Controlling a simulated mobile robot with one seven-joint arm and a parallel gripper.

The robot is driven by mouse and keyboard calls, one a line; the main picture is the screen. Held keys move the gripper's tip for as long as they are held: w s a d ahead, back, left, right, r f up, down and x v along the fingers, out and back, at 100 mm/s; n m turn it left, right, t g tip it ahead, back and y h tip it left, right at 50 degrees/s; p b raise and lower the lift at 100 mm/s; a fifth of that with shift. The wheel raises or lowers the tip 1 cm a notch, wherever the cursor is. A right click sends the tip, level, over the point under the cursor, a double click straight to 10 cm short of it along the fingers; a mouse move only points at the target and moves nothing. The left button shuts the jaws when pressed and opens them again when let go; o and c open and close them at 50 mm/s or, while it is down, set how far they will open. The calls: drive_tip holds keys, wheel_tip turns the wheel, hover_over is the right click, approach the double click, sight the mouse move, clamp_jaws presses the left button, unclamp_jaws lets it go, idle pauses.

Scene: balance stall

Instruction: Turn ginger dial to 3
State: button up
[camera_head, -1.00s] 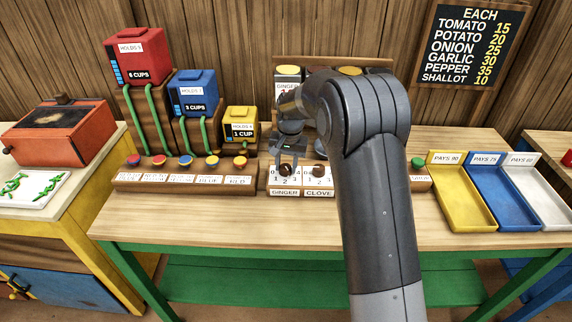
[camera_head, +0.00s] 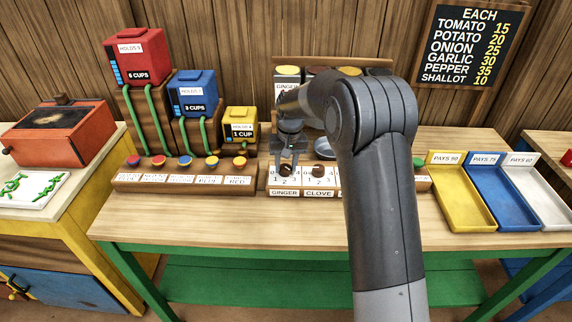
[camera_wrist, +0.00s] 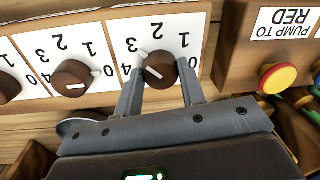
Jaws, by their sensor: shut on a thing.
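The ginger dial (camera_head: 286,170) is a round brown knob above the GINGER label on the front panel. My gripper (camera_head: 289,163) reaches down to it from behind. In the wrist view, which shows the panel upside down, the two fingers of my gripper (camera_wrist: 162,75) are on either side of the ginger dial (camera_wrist: 159,70) and shut on it. Its white pointer aims to the upper left in that view, toward the printed 3. The digits 0 to 4 ring the knob, partly covered by the fingers.
The clove dial (camera_head: 318,170) is close beside it, with its pointer near 0 in the wrist view. A row of coloured pump buttons (camera_head: 186,162) is at the left. Yellow, blue and white trays lie at the right. My arm hides the panel's middle.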

sight(289, 167)
drive_tip(key=o, duration=1)
drive_tip(key=shift+r, duration=0.15)
drive_tip(key=r, duration=1)
drive_tip(key=shift+w+d+r, duration=0.1)
drive_tip(key=shift+d+r, duration=0.15)
drive_tip(key=shift+d, duration=0.15)
drive_tip(key=shift+r, duration=0.1)
drive_tip(key=s+d+r+m+t, duration=0.1)
drive_tip(key=s+d+r+t, duration=0.1)
drive_tip(key=s+d+r, duration=0.55)
drive_tip(key=s+d+r+t, duration=0.15)
drive_tip(key=s+r, duration=0.25)
drive_tip(key=s, duration=0.6)
drive_tip(key=s+d+f, duration=0.1)
drive_tip(key=s+d, duration=0.1)
drive_tip(key=s, duration=0.4)
drive_tip(key=s+d+f+t, duration=0.1)
drive_tip(key=s+d, duration=0.2)
drive_tip(key=s, duration=0.4)
drive_tip(key=s+d+f+m+t+h, duration=0.1)
drive_tip(key=s+d, duration=0.1)
drive_tip(key=s, duration=0.5)
drive_tip(key=shift+d+f, duration=0.2)
drive_tip(key=shift+f, duration=0.2)
